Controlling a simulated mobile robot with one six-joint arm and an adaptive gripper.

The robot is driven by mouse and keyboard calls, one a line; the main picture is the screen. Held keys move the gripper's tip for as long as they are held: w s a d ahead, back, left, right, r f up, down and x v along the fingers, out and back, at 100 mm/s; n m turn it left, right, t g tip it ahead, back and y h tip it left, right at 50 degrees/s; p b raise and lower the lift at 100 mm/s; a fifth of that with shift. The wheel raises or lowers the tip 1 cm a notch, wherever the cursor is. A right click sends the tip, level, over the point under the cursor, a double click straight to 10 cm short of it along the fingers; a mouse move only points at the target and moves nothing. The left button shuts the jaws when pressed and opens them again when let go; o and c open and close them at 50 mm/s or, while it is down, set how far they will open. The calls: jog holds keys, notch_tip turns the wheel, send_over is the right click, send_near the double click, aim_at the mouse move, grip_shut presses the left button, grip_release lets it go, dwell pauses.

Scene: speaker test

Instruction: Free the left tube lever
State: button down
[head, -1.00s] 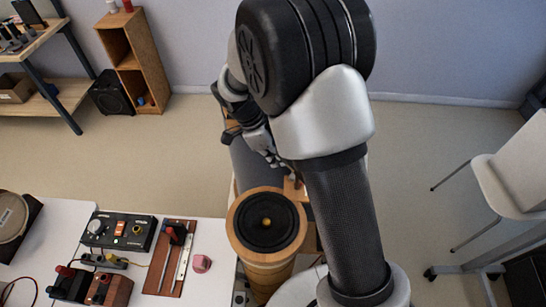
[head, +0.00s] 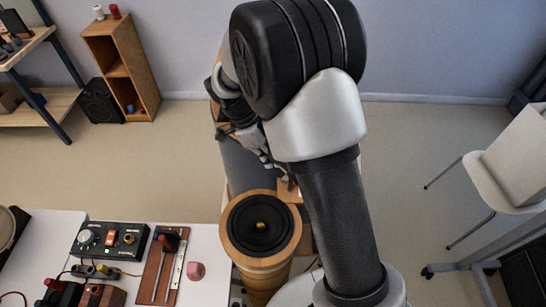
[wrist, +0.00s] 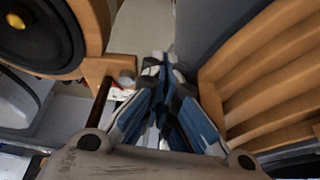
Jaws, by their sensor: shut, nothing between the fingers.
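The wooden tube with a black speaker cone (head: 262,222) stands low in the middle of the head view. Its wooden rim (wrist: 97,22) shows at the upper left of the wrist view. A wooden block (wrist: 112,70) juts from that rim, with a dark rod (wrist: 97,112) running down from it, perhaps the lever; I cannot tell if it is the left one. My gripper (wrist: 160,62) is shut and empty, its fingertips just right of the block. In the head view my gripper (head: 272,164) is partly hidden by my arm. Contact with the block is unclear.
A grey cylinder (head: 250,168) lies behind the speaker tube. A ribbed wooden part (wrist: 265,75) stands close on the right in the wrist view. A white table (head: 205,285) holds a control box (head: 110,239) and a switch board (head: 163,270).

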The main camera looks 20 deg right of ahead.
jog(key=a+v, duration=0.1)
jog(key=v, duration=1.1)
jog(key=s+a+f+m+t+h+p, duration=0.1)
jog(key=s+a+f+m+t+h, duration=0.15)
jog(key=m, duration=1.25)
jog(key=s+a+f+m+t+h+p, duration=0.1)
jog(key=s+a+f+m+h+p, duration=0.2)
jog(key=m, duration=1.2)
jog(key=s+d+r+b+x, duration=0.1)
jog(key=b+x, duration=0.5)
jog(key=x, duration=0.5)
jog(key=shift+w+d+n, duration=0.3)
jog(key=shift+w+d, duration=0.05)
jog(key=shift+d, duration=0.1)
